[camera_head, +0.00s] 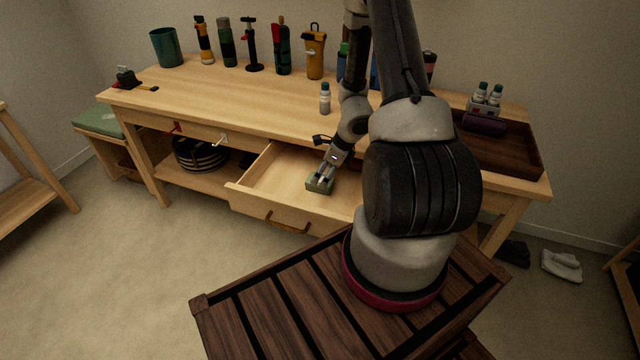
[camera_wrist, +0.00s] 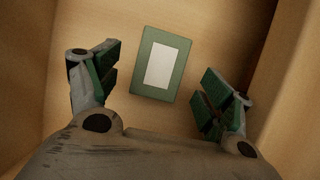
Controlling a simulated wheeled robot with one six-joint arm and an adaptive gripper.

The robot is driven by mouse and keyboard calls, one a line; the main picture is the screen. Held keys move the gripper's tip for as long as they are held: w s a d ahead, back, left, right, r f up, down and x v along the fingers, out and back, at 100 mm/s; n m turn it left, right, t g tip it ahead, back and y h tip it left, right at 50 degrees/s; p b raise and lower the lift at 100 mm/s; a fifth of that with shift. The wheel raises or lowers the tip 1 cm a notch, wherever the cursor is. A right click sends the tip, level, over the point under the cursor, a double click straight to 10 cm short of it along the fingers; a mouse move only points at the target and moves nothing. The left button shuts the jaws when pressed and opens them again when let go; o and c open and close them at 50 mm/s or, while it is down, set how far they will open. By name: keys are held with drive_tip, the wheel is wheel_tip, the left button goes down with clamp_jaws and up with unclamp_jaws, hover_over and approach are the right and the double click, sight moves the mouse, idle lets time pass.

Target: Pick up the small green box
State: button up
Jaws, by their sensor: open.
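The small green box (camera_wrist: 149,92) has a pale rectangle on its top and lies in the open drawer (camera_head: 262,190). In the wrist view it sits between and a little beyond the two fingers of my gripper (camera_wrist: 162,88), with gaps on both sides. In the head view the green box (camera_head: 319,186) is partly covered by my gripper (camera_head: 324,176), which reaches down over it. My gripper is open and holds nothing. Whether the fingertips are level with the box is hard to tell.
The drawer's side wall (camera_wrist: 287,90) runs close to the right finger in the wrist view. The workbench top (camera_head: 230,95) stands above the drawer, with a white bottle (camera_head: 325,98) on it. A dark tray (camera_head: 520,150) stands at the bench's right end. The drawer floor around the box is clear.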

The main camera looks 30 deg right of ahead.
sight(320, 180)
drive_tip(key=x, duration=0.4)
drive_tip(key=shift+f, duration=0.15)
drive_tip(key=c, duration=1.2)
drive_tip(key=shift+o, duration=0.2)
drive_tip(key=shift+w, duration=0.1)
